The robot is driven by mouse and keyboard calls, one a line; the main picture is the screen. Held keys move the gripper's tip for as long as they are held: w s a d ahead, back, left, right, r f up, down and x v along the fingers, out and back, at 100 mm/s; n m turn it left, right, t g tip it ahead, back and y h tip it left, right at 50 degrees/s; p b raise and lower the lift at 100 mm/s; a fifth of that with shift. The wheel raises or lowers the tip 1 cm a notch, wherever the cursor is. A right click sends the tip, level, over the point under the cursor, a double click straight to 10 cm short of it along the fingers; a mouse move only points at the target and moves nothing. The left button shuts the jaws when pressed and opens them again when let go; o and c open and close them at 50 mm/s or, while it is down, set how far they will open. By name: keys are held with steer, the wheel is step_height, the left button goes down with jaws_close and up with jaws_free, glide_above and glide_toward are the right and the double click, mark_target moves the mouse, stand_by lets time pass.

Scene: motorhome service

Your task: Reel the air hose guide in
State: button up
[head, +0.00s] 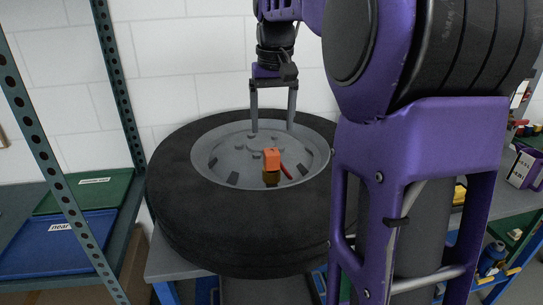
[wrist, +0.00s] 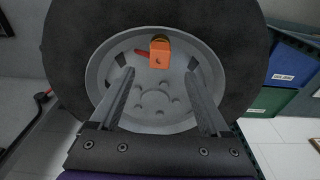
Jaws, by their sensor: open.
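An orange block (head: 272,158) stands on the grey wheel hub of a black tyre (head: 190,215), with a darker brass-coloured part under it. A short red piece (head: 287,172) lies beside it; I cannot tell whether they are joined. The block also shows in the wrist view (wrist: 159,56), near the hub's far rim. I cannot tell for sure that this block is the hose guide. My gripper (head: 272,129) points down over the back of the hub, behind the block. Its fingers (wrist: 160,70) are wide apart, with nothing between them, and do not touch the block.
The tyre lies flat on a grey bench (head: 170,265) against a white wall. Left, a shelf rack holds a green bin (head: 85,193) and a blue bin (head: 55,245). My purple arm hides the tyre's right side. Shelves with small items stand at the right.

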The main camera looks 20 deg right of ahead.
mark_target(272, 152)
steer(key=f, duration=0.3)
steer(key=w+f, duration=0.1)
steer(key=f, duration=0.3)
steer(key=f+b, duration=0.1)
steer(key=f, duration=0.2)
steer(key=shift+w+d+f, duration=0.15)
steer(key=shift+w+f, duration=0.05)
steer(key=shift+f, duration=0.05)
steer(key=shift+c, duration=0.2)
steer(key=c, duration=1.2)
steer(key=o, duration=1.2)
steer(key=shift+o, duration=0.2)
steer(key=shift+r, duration=0.1)
